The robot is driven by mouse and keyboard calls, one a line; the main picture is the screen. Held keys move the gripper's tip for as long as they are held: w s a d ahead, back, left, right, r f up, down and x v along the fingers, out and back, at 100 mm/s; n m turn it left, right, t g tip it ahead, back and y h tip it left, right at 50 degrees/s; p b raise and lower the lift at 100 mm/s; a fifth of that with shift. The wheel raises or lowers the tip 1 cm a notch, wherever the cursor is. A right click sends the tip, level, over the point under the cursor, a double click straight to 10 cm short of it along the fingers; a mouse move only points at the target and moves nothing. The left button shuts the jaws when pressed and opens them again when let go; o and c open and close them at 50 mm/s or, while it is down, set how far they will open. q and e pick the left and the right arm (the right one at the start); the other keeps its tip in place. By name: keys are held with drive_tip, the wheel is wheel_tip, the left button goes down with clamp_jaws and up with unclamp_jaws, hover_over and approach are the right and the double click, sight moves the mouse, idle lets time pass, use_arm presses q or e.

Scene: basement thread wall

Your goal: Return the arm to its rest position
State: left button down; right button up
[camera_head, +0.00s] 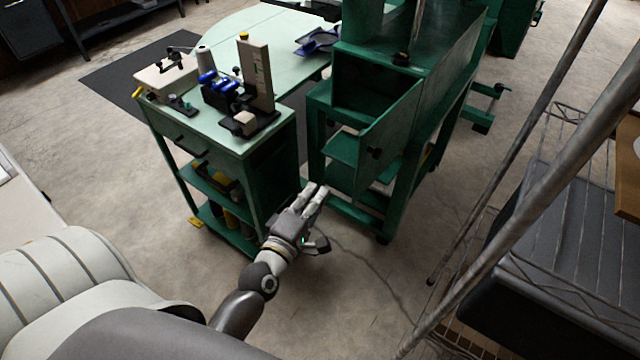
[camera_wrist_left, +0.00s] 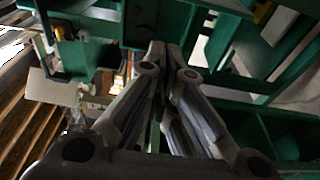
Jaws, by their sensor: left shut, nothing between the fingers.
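My left gripper (camera_head: 318,192) is in the middle of the head view, in front of the green cabinet with the open door. It also shows in the left wrist view (camera_wrist_left: 166,50), where its two fingers meet at the tips with nothing between them. My left forearm reaches up to it from the bottom of the head view. The gripper appears apart from the cabinet's open door (camera_head: 388,138) and from the green workbench (camera_head: 270,140). My right gripper is in neither view.
The workbench carries a white-grey spool, blue-and-black tools and a small upright stand (camera_head: 256,75). The green cabinet (camera_head: 425,60) stands to its right. A metal rack with slanted poles (camera_head: 540,185) and a dark bin (camera_head: 540,270) fill the right. Bare concrete floor (camera_head: 350,300) lies below the gripper.

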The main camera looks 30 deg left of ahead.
use_arm(q)
drive_tip(key=s+d+f+m+g+h, duration=0.1)
drive_tip(key=s+d+f+m+g, duration=0.15)
drive_tip(key=f, duration=0.75)
drive_tip(key=s+d+f+m+g+p, duration=0.1)
drive_tip(key=s+f+m+g, duration=0.25)
drive_tip(key=f, duration=0.65)
drive_tip(key=s+d+f+m+g+h, duration=0.15)
drive_tip(key=s+f+m, duration=0.25)
drive_tip(key=f, duration=0.6)
drive_tip(key=s+f+m+g, duration=0.3)
drive_tip(key=s+f, duration=0.3)
drive_tip(key=s, duration=0.3)
drive_tip(key=s+a+f+m+g+y, duration=0.1)
drive_tip(key=s+f+m+g, duration=0.2)
drive_tip(key=s+f, duration=0.3)
drive_tip(key=s+a+f+m+g+p, duration=0.1)
drive_tip(key=s+f+m+g, duration=0.2)
drive_tip(key=s, duration=1.1)
wheel_tip(320, 180, down, 4)
drive_tip(key=shift+r+m, duration=0.1)
drive_tip(key=shift+m, duration=1.1)
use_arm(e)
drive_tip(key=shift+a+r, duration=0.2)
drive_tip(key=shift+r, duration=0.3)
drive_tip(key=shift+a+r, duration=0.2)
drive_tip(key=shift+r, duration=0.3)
